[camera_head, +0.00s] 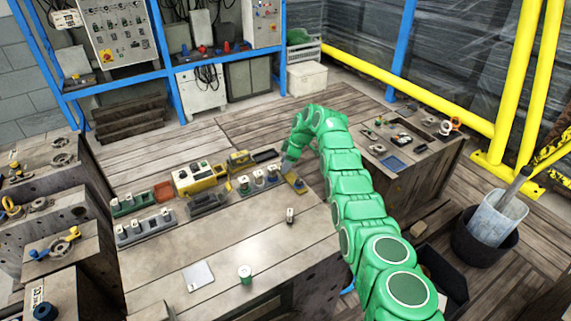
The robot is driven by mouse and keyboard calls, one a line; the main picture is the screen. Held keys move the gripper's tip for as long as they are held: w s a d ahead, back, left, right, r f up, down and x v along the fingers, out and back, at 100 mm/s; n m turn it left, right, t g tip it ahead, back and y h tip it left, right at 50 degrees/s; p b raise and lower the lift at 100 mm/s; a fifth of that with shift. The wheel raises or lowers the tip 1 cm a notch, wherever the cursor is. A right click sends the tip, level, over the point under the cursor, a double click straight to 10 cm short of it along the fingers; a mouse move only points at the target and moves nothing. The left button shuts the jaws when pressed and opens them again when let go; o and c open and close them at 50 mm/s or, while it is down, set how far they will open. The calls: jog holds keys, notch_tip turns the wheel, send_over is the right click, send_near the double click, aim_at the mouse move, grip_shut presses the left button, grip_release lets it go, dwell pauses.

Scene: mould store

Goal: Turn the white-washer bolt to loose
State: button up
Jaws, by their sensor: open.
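My gripper (289,165) is at the end of the green arm, low over the back right of the middle bench (250,240). Its jaws are small and partly hidden by the arm, but they look open and empty. A row of small upright pieces with pale tops (258,178) is left of the gripper. Bolts and washers are too small here to tell which has the white washer or how it is turned.
A green-and-white spool (245,274), a small dark cylinder (290,215) and a pale plate (198,276) lie in front. A cluttered second bench (395,180) stands right of my arm.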

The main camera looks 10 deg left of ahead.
jog(key=v, duration=0.7)
jog(key=shift+r, duration=0.35)
jog(key=shift+d, duration=0.1)
